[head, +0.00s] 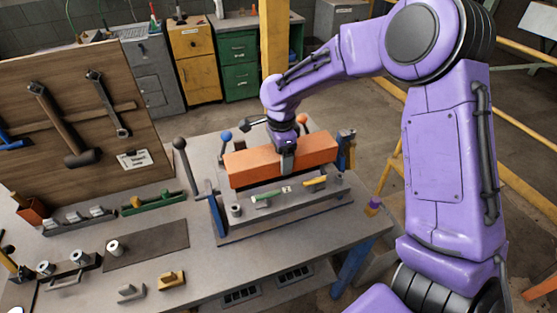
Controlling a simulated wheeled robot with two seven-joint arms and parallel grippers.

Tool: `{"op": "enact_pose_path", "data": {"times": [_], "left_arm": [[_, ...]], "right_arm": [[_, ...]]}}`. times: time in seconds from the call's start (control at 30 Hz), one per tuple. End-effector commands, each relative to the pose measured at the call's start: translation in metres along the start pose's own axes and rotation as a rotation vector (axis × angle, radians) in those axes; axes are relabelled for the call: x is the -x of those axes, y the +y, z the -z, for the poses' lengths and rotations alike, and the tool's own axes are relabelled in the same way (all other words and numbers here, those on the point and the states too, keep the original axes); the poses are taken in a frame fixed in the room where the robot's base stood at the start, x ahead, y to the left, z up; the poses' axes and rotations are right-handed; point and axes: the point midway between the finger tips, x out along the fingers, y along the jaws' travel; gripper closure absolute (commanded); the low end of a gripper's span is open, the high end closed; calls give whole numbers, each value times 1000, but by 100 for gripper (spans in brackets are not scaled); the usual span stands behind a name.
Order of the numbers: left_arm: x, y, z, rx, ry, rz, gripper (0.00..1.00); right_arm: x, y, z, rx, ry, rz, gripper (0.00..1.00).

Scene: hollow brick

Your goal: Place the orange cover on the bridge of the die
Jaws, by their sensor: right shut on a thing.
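The orange cover (250,163) is a long block lying level across the back of the die (283,203). My right gripper (287,164) reaches down from above and is shut on the cover near its middle. The die is a grey steel block on a wide plate, with green and yellow small parts along its front. The cover hides most of the bridge, and I cannot tell whether it rests on it or hangs just above. My left gripper is out of view.
The grey table (330,235) carries the die. Ball-topped levers (181,145) stand at the die's left and behind it. A wooden tool board (80,110) with hammers stands at left. Small fixtures (170,280) and a dark mat (145,245) lie at front left.

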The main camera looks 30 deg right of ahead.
Motion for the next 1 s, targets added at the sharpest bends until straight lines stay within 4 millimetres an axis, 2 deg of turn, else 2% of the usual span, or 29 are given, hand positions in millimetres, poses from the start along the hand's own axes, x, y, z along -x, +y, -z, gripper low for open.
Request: {"op": "enact_pose_path", "data": {"times": [0.13, 0.37, 0.4, 0.43, 0.63, 0.73, 0.87, 1.0], "left_arm": [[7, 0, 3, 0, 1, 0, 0], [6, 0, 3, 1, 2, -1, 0], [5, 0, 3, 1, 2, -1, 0], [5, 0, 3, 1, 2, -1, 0], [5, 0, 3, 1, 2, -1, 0], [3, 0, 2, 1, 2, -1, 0], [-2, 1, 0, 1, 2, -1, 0], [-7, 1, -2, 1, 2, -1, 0]], "right_arm": [[-26, -3, -1, 0, 1, -9, 53], [-32, -5, -1, 0, 2, -6, 53], [-32, -5, -1, 0, 2, -7, 4], [-32, -5, -1, 0, 2, -7, 0], [-31, -5, -1, 0, 2, -6, 0], [-23, -5, -1, 1, 3, -5, 0], [4, -6, -1, 0, 3, 0, 0], [42, -6, -1, 1, 3, -1, 0]]}}
